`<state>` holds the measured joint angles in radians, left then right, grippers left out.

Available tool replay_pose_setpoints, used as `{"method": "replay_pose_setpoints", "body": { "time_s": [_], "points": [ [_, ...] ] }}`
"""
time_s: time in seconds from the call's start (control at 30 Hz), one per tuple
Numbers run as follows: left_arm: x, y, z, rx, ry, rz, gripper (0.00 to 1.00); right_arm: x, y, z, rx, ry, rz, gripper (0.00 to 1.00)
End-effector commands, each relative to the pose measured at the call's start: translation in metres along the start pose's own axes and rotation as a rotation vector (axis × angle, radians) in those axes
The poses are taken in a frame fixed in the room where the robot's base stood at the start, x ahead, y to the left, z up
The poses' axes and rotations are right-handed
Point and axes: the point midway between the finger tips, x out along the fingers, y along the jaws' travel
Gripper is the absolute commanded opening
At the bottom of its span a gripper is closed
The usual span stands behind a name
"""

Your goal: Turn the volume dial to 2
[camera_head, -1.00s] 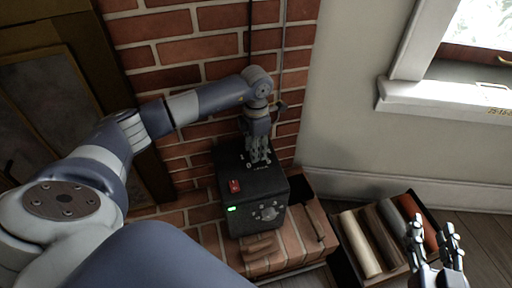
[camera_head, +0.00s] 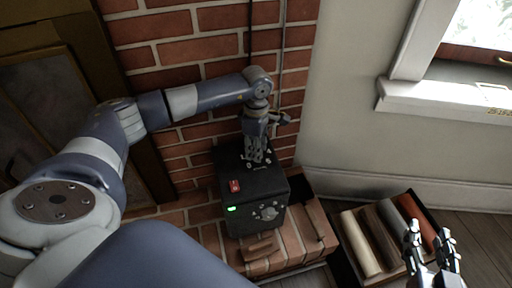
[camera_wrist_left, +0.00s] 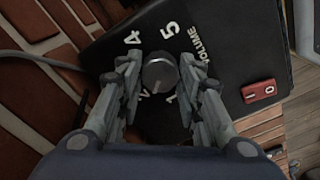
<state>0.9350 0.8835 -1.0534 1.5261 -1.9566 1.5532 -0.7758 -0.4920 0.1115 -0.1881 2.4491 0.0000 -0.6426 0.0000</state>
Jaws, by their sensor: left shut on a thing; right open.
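The black speaker box (camera_head: 256,192) stands on the brick ledge against the brick wall. Its volume dial (camera_wrist_left: 160,70), a round grey knob, is on top, with the printed word VOLUME and the numbers 4, 5 and 1 showing around it. Another mark at the lower left is partly covered by a finger. A small mark on the dial's near side points down and slightly left in the wrist view. My left gripper (camera_head: 257,160) points down over the box, its fingers shut on the dial from both sides. My right gripper (camera_head: 432,238) is open and empty at the lower right.
A red switch (camera_head: 235,186) sits on the box top; it also shows in the left wrist view (camera_wrist_left: 258,91). The box front has a green light (camera_head: 231,209) and another knob (camera_head: 268,211). A crate of logs (camera_head: 345,262) stands on the floor at right.

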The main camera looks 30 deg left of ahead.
Motion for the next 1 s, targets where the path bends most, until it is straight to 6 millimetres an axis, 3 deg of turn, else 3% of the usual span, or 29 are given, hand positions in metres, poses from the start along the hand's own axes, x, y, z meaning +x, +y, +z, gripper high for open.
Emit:
{"method": "replay_pose_setpoints", "body": {
  "time_s": [0.4, 0.97, 1.0],
  "points": [
    [0.0000, 0.0004, 0.0001, 0.197, 0.000, 0.001, 0.10, -0.0001, 0.0001, -0.0019, 0.000, 0.010, 0.000, 0.42],
    [0.0000, 0.0003, 0.0003, 0.227, -0.001, 0.001, 0.10, -0.0001, -0.0003, -0.0029, 0.000, 0.014, -0.001, 0.42],
    [0.0000, 0.0003, 0.0003, 0.227, -0.001, 0.001, 0.38, -0.0001, -0.0004, -0.0029, 0.000, 0.014, -0.001, 0.42]
  ]
}}
